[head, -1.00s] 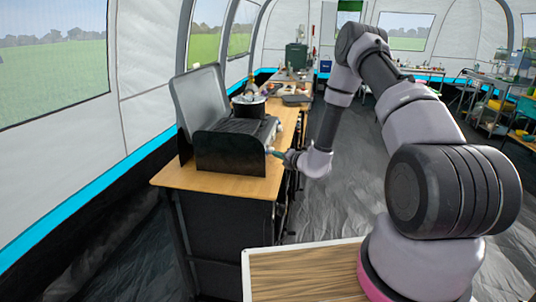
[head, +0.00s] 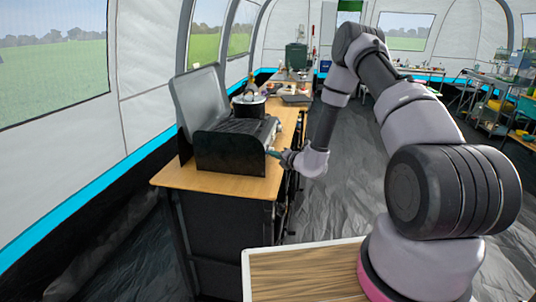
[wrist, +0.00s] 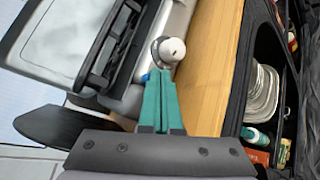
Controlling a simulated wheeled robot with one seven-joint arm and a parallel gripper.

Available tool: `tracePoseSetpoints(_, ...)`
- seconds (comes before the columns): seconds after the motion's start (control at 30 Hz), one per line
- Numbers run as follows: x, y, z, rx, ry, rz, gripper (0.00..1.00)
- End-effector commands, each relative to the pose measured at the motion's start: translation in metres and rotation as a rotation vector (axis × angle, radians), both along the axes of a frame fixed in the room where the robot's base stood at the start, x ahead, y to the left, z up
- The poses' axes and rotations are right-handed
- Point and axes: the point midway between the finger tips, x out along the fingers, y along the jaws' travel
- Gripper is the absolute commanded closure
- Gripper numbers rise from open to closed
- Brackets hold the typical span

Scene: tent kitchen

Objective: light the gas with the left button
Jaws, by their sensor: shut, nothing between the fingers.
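The gas stove (head: 230,152) stands on the wooden counter with its grey lid raised. Its dark side panel faces me in the head view. In the wrist view, the stove's silver front edge (wrist: 182,22) runs beside a round pale knob (wrist: 170,50), the only one clearly seen there. My gripper (wrist: 160,75) has its teal fingers together and empty, tips right at the knob; I cannot tell whether they touch it. In the head view my gripper (head: 272,153) is at the stove's near front corner, and the knob there is hidden or too small.
The wooden counter (head: 215,182) is bare in front of the stove's side. In the wrist view, stacked plates (wrist: 262,95) sit on a shelf below the counter edge. The aisle floor is clear.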

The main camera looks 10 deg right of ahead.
Motion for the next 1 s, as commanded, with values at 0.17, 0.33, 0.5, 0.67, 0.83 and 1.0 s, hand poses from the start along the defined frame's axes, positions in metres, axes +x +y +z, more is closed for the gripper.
tracePoseSetpoints(0.17, 0.001, 0.002, 0.0, 0.0, 0.0, 0.0, 1.0)
tracePoseSetpoints(0.33, 0.001, 0.004, 0.0, 0.0, 0.001, 0.001, 1.0)
tracePoseSetpoints(0.5, 0.001, 0.004, 0.0, 0.0, 0.001, 0.001, 1.0)
tracePoseSetpoints(0.67, 0.001, 0.004, 0.0, 0.0, 0.001, 0.001, 1.0)
tracePoseSetpoints(0.83, -0.001, -0.003, 0.0, 0.0, -0.001, 0.002, 1.0)
tracePoseSetpoints(1.0, -0.004, -0.011, 0.0, 0.0, 0.001, -0.001, 1.0)
